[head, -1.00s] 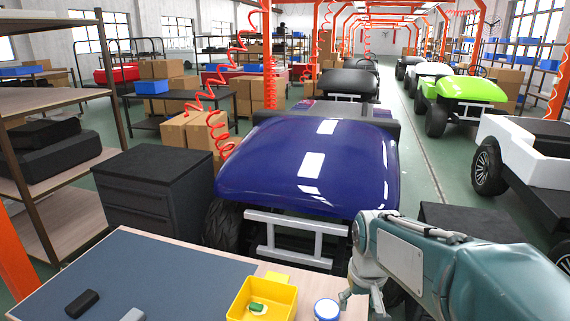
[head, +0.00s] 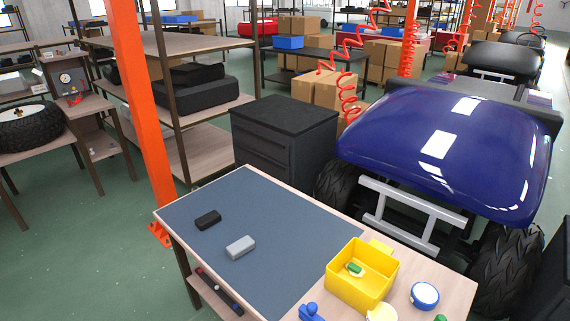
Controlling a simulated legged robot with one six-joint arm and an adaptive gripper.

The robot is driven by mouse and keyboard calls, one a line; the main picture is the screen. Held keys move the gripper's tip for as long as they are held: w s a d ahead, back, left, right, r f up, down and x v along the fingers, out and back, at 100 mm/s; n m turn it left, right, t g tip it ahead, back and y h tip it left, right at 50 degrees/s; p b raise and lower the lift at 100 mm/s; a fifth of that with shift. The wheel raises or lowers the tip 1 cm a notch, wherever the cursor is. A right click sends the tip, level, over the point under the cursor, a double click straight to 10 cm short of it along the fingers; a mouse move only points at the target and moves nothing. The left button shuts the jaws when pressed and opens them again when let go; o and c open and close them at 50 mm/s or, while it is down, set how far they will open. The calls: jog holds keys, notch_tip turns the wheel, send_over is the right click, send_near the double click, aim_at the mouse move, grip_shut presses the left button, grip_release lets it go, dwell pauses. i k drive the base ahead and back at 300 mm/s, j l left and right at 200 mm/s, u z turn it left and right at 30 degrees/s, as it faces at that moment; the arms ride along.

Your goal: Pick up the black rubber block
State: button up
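The black rubber block (head: 208,220) lies flat on the blue-grey mat (head: 280,222) of the workbench, near its left edge. A light grey block (head: 240,247) lies on the same mat, a little nearer and to the right, apart from the black one. My gripper and arm do not show in the head view now.
A yellow bin (head: 362,290) with a green-and-white item stands right of the mat. Beside it are a blue-rimmed round item (head: 424,295) and a blue object (head: 312,312). An orange post (head: 142,110) rises behind the bench's left end. A dark cabinet (head: 283,135) and blue cart (head: 445,150) stand behind.

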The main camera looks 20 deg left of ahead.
aim_at(205, 221)
jog(key=k+j+u, duration=0.15)
jog(key=j+u, duration=0.15)
jog(key=k+j+u, duration=0.15)
jog(key=j+u, duration=0.2)
jog(key=i+j+u, duration=0.1)
jog(key=u, duration=0.6)
jog(key=k, duration=0.5)
jog(key=k+z, duration=0.15)
jog(key=z, duration=1)
jog(key=j+z, duration=0.1)
jog(key=z, duration=0.4)
jog(key=j+z, duration=0.15)
jog(key=z, duration=0.35)
jog(key=j+z, duration=0.1)
jog(key=z, duration=0.4)
jog(key=k+j, duration=0.1)
jog(key=j, duration=0.95)
jog(key=k+j, duration=0.15)
jog(key=j, duration=0.35)
jog(key=k+j, duration=0.1)
jog(key=j, duration=0.45)
jog(key=k+j, duration=0.1)
jog(key=j, duration=0.9)
jog(key=k+j+z, duration=0.1)
jog(key=j, duration=0.45)
jog(key=k+j, duration=0.15)
jog(key=j, duration=0.35)
